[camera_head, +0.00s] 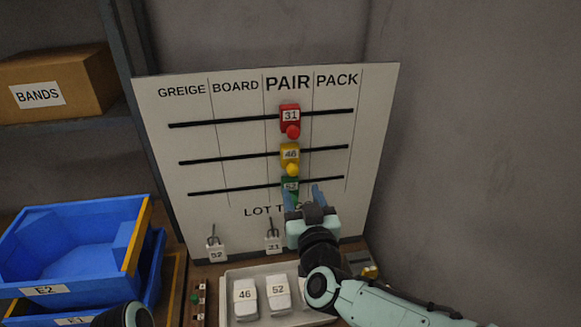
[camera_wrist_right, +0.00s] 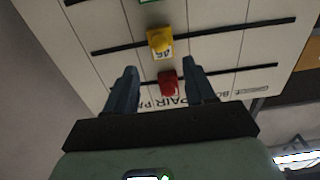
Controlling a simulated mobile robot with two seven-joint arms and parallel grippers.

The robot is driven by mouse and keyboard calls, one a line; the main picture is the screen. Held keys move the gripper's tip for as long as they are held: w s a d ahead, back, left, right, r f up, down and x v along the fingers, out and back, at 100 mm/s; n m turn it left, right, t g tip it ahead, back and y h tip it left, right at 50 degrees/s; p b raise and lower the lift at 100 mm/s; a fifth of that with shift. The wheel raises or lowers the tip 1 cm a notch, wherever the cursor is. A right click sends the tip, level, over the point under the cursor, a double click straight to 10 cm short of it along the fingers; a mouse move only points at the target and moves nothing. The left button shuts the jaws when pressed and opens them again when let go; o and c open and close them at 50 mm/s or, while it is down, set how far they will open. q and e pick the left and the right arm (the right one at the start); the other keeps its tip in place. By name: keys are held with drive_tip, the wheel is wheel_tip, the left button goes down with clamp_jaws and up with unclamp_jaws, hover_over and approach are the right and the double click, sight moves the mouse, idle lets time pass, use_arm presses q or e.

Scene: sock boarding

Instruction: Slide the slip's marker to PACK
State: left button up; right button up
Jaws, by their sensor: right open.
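The white board (camera_head: 350,220) has columns GREIGE, BOARD, PAIR and PACK crossed by three black rails. A red marker (camera_head: 290,116) numbered 31, a yellow marker (camera_head: 290,156) numbered 46 and a green marker (camera_head: 290,187) with a hard-to-read number all sit under PAIR. My right gripper (camera_head: 304,196) is open in front of the board, overlapping the green marker's lower area. In the right wrist view the red marker (camera_wrist_right: 168,84) shows between the open fingertips, apart from both, with the yellow marker (camera_wrist_right: 160,42) beyond. My left gripper is not in view.
A pale tray (camera_head: 228,311) holds white tags 46 (camera_head: 245,296) and 52 (camera_head: 279,293). Tags 52 (camera_head: 217,250) and 21 (camera_head: 274,243) hang on the board's lower part. Blue bins (camera_head: 70,250) and a BANDS box (camera_head: 60,85) stand left. A grey wall closes the right.

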sight(294, 172)
drive_tip(key=w, duration=0.3)
drive_tip(key=w+a+p, duration=0.1)
drive_tip(key=w, duration=0.3)
drive_tip(key=w+a+p, duration=0.1)
drive_tip(key=w, duration=0.2)
drive_tip(key=shift+w, duration=0.15)
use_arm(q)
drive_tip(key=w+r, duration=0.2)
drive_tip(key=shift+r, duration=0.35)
use_arm(e)
clamp_jaws()
drive_tip(key=d+b, duration=0.1)
drive_tip(key=d, duration=0.1)
drive_tip(key=w+d+b, duration=0.1)
drive_tip(key=d, duration=0.2)
drive_tip(key=d+b, duration=0.1)
drive_tip(key=d, duration=0.2)
drive_tip(key=shift+w+d+f+b, duration=0.2)
drive_tip(key=shift+d+f+b, duration=0.05)
drive_tip(key=shift+b, duration=0.15)
drive_tip(key=d, duration=0.3)
drive_tip(key=shift+w+r, duration=0.1)
drive_tip(key=shift+w, duration=0.3)
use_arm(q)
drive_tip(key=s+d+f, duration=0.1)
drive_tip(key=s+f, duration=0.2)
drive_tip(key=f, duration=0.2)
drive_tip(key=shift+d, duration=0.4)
use_arm(e)
drive_tip(key=shift+a+r, duration=0.1)
